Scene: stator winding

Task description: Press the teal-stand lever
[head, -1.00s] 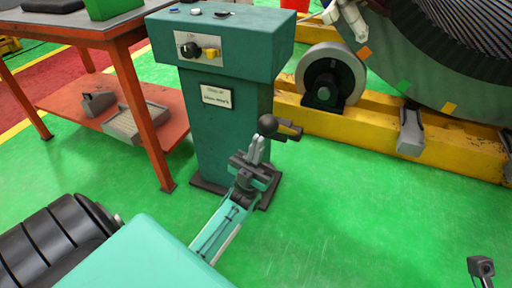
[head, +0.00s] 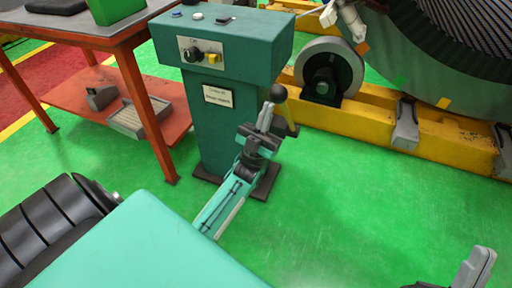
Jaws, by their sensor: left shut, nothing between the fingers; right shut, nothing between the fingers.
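The teal stand (head: 212,136) is upright left of centre in the head view, with a control panel on its upper box. Its lever has a black ball knob (head: 278,93) at the stand's right side, with a dark part (head: 291,127) below it. My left gripper (head: 266,113) is shut and empty. Its fingertips are just below the knob and overlap the lever in the picture; I cannot tell if they touch. The gripper hides part of the lever. My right gripper (head: 481,258) is shut and empty at the lower right corner, far from the stand.
An orange-framed table (head: 143,95) with a lower shelf stands left of the stand. A yellow base rail (head: 365,128) with a roller (head: 328,72) and a large stator (head: 440,80) lies at the right. Green floor (head: 350,210) is clear in front.

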